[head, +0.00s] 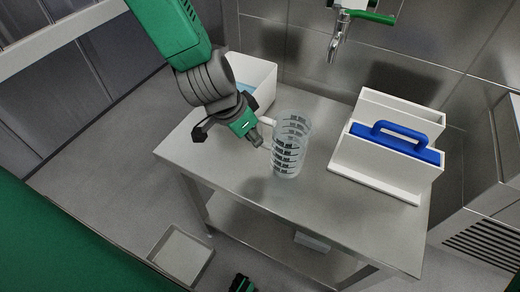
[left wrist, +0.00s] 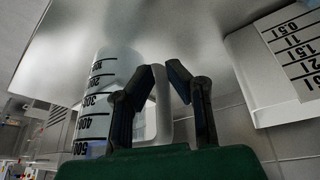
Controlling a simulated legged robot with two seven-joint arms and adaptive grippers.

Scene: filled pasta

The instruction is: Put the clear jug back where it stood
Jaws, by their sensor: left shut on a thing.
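The clear jug (head: 291,148), with dark scale marks, is upright over the middle of the steel table (head: 240,178). I cannot tell whether its base touches the top. My left gripper (head: 262,137) reaches in from the left and is shut on the jug's handle. In the left wrist view the jug (left wrist: 97,100) is left of the fingers (left wrist: 160,85), and its pale handle passes between them. A dark and green part at the bottom edge of the head view looks like my right gripper (head: 242,284); its fingers are unclear.
A white bin (head: 252,75) stands at the back left of the table. A white caddy (head: 375,168) with a blue handle (head: 395,139) stands on the right. A tap (head: 337,45) hangs at the back wall. The table's front is clear. A grey tray (head: 181,255) lies below.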

